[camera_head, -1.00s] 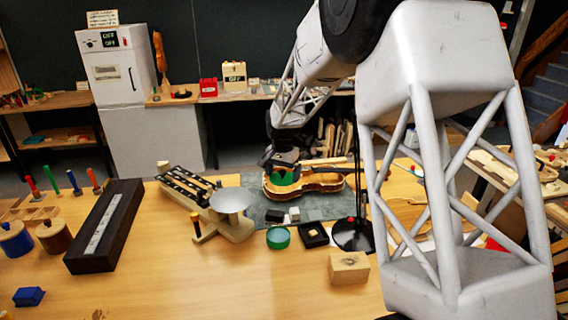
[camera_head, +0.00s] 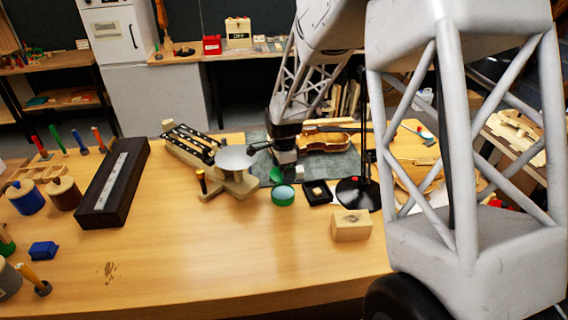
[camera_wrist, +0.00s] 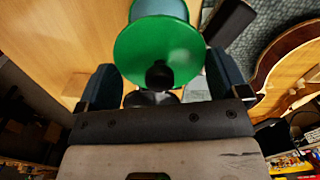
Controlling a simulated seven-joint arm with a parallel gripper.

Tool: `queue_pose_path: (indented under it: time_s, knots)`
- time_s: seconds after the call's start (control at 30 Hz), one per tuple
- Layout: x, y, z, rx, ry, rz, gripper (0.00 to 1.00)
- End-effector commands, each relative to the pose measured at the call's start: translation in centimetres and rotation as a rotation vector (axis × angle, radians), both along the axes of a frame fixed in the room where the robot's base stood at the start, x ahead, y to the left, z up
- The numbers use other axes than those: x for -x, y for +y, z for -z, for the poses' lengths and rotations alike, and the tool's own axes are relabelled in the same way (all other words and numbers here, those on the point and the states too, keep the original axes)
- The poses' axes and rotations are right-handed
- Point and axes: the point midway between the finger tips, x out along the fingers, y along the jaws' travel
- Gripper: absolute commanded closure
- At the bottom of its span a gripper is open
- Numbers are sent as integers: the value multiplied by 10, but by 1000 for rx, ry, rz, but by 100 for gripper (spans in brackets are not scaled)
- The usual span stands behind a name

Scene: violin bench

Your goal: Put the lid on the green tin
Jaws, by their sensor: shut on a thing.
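The green lid (camera_wrist: 185,45), a round disc with a dark knob, is held at my gripper (camera_wrist: 160,82), which is shut on it. In the head view the lid (camera_head: 276,175) shows as a small green piece under my gripper (camera_head: 282,165), looking tilted. The green tin (camera_head: 283,197) stands on the bench just below and in front of the lid, its pale teal inside showing. In the wrist view the tin (camera_wrist: 158,8) is partly hidden behind the lid. The lid is apart from the tin's rim in the head view; the exact height gap is hard to tell.
A violin body (camera_head: 328,139) lies behind.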

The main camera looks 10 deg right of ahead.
Motion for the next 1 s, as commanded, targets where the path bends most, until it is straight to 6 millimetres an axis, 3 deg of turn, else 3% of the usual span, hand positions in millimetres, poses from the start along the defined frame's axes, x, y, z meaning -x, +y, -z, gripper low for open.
queue_pose_path:
  time_s: [0.57, 1.0]
  knots:
    - [0, 0, 4, 0, 1, 1, 30]
    - [1, 0, 28, 1, 3, 0, 30]
